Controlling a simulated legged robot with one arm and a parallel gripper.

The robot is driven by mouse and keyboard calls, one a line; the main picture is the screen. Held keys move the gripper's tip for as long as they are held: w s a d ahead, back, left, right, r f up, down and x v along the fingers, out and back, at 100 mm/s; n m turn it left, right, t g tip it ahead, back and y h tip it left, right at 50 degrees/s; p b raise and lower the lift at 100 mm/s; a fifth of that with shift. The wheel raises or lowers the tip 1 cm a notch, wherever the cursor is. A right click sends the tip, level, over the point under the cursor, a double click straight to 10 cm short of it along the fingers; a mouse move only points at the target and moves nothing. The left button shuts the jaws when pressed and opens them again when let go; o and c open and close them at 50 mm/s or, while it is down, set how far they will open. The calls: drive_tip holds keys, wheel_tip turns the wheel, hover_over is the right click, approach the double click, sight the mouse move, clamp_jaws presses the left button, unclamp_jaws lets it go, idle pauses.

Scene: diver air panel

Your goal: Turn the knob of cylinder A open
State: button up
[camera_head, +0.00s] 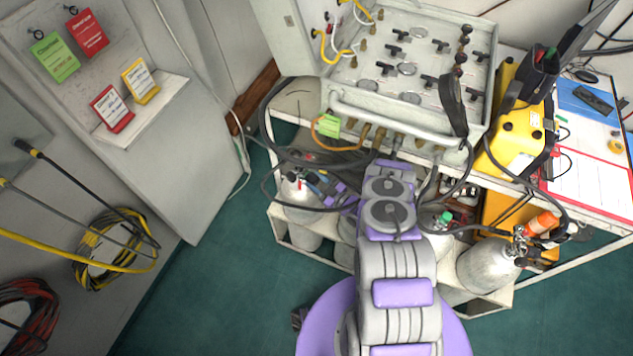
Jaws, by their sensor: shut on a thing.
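Several grey gas cylinders stand in the rack under the panel. My arm reaches up to the rack and bends left, where my gripper (317,182) is at the top of the leftmost cylinder (299,200). The gripper is shut on what looks like that cylinder's knob, which the jaws mostly hide. No letter can be read on the cylinders, so I cannot tell from lettering which is cylinder A. A green knob (445,218) shows right of my arm, and an orange knob (546,221) is near the right cylinder (487,264).
The air panel (412,60) with several valves sits above the rack (276,226). Dark hoses (272,100) hang close around my gripper. A yellow case (516,135) and papers (600,180) lie right. Tags (55,57) and coiled cables (100,250) hang left. Green floor is clear at left.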

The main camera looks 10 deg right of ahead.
sight(317, 178)
drive_tip(key=shift+s+f+n, duration=0.1)
drive_tip(key=shift+f+n, duration=0.15)
drive_tip(key=shift+n, duration=0.05)
drive_tip(key=o, duration=0.9)
drive_tip(key=shift+o, duration=0.7)
drive_tip(key=shift+r, duration=0.1)
drive_tip(key=shift+w+r, duration=0.2)
drive_tip(key=shift+r, duration=0.1)
drive_tip(key=r+p, duration=0.1)
drive_tip(key=r, duration=0.2)
drive_tip(key=shift+s+d+r+p, duration=0.1)
drive_tip(key=shift+s+p, duration=0.25)
drive_tip(key=shift+p, duration=0.05)
drive_tip(key=s, duration=1)
drive_tip(key=s+r+p, duration=0.1)
drive_tip(key=s, duration=0.4)
drive_tip(key=shift+s, duration=0.2)
